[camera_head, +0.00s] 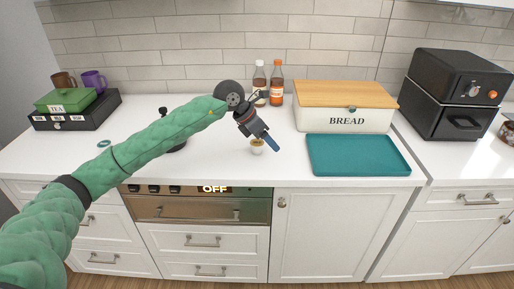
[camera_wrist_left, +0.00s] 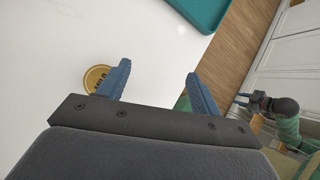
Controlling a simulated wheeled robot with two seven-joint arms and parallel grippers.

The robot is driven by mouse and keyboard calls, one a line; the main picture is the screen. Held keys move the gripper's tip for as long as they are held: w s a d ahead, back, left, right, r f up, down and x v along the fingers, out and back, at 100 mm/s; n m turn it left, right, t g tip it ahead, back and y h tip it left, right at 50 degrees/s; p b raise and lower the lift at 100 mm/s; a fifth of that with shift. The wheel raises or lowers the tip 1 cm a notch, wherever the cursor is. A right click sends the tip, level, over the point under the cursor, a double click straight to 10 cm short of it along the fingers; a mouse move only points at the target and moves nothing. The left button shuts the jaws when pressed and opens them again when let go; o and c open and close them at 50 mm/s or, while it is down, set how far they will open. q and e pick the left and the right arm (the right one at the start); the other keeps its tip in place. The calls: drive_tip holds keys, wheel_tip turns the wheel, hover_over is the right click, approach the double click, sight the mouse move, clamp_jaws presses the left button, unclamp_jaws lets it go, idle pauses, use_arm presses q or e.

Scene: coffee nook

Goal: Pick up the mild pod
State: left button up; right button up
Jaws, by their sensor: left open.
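The mild pod (camera_head: 257,149) is a small pale cup with a gold lid, upright on the white counter near its front edge. In the left wrist view its gold lid (camera_wrist_left: 95,77) shows dark lettering, partly covered by one finger. My left gripper (camera_head: 267,141) is open, with blue fingers, close over the pod in the head view. In the left wrist view the pod lies outside the left-hand finger, and the space between the fingers (camera_wrist_left: 158,72) is empty. My right gripper (camera_wrist_left: 257,103) shows small at the right of the wrist view; its jaws are unclear.
A teal tray (camera_head: 358,155) lies right of the pod, before the bread box (camera_head: 344,119). Two bottles (camera_head: 276,84) stand behind. A black pod drawer unit (camera_head: 72,121) with a green tea box (camera_head: 66,100) is at the left. A black machine (camera_head: 450,95) stands at the right.

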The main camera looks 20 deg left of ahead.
sight(256, 143)
use_arm(q)
drive_tip(key=w+a+y, duration=0.1)
drive_tip(key=a, duration=0.1)
drive_tip(key=w+a+f+y+p, duration=0.1)
drive_tip(key=a, duration=0.1)
drive_tip(key=w+a+y, duration=0.1)
drive_tip(key=a, duration=0.1)
drive_tip(key=shift+a+f, duration=0.15)
drive_tip(key=shift+a, duration=0.05)
drive_tip(key=p+x, duration=0.2)
drive_tip(key=x, duration=0.2)
drive_tip(key=shift+w+f, duration=0.15)
drive_tip(key=shift+f, duration=0.15)
use_arm(e)
wheel_tip(256, 143, down, 15)
drive_tip(key=w, duration=0.1)
drive_tip(key=shift+w, duration=0.15)
drive_tip(key=shift+a, duration=0.1)
use_arm(q)
drive_tip(key=c, duration=0.9)
